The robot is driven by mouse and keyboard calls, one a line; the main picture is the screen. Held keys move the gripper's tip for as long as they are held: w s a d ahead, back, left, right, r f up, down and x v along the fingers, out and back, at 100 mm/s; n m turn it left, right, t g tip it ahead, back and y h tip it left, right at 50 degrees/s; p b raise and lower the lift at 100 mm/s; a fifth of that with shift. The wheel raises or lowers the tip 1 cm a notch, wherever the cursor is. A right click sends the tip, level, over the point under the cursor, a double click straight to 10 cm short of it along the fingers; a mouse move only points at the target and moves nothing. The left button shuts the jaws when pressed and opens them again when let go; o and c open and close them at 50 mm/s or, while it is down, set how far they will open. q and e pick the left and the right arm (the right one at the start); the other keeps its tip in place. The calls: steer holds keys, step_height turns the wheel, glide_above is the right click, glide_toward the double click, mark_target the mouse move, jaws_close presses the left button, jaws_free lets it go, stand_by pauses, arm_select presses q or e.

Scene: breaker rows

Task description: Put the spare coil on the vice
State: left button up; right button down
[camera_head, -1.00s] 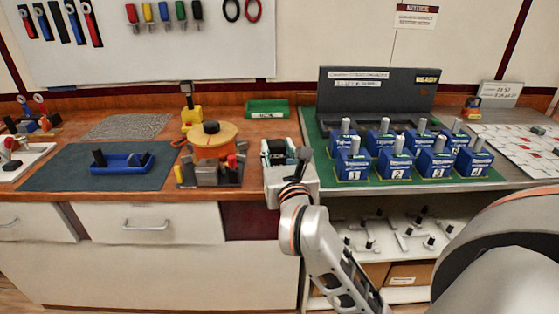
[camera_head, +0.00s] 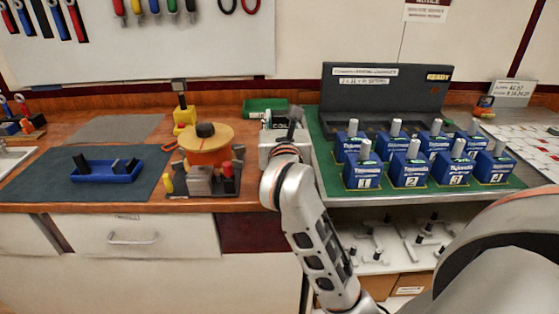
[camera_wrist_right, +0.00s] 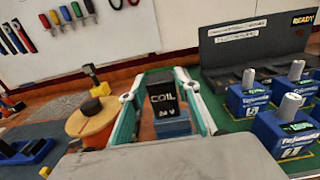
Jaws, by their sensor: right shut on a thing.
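The spare coil (camera_wrist_right: 163,92), a black block labelled "COIL 24 V" with a blue lower part, sits between the teal-edged fingers of my right gripper in the right wrist view. My right gripper (camera_head: 281,130) is shut on it, over the wooden bench near the seam with the metal bench. In the head view the gripper mostly hides the coil. My left gripper is not in view.
An orange spool (camera_head: 208,150) and a dark base with a grey block (camera_head: 201,181) stand between gripper and mat. A yellow-based post (camera_head: 184,116) and a green tray (camera_head: 262,104) stand behind. Blue numbered breakers (camera_head: 411,172) stand right. The mat's left part is clear.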

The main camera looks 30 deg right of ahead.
step_height(320, 180, down, 10)
steer(key=shift+f+b, duration=0.1)
steer(key=shift+b, duration=1.15)
steer(key=shift+f, duration=0.25)
steer(key=shift+r, duration=0.1)
steer(key=shift+f, duration=0.2)
steer(key=c, duration=1.5)
jaws_free()
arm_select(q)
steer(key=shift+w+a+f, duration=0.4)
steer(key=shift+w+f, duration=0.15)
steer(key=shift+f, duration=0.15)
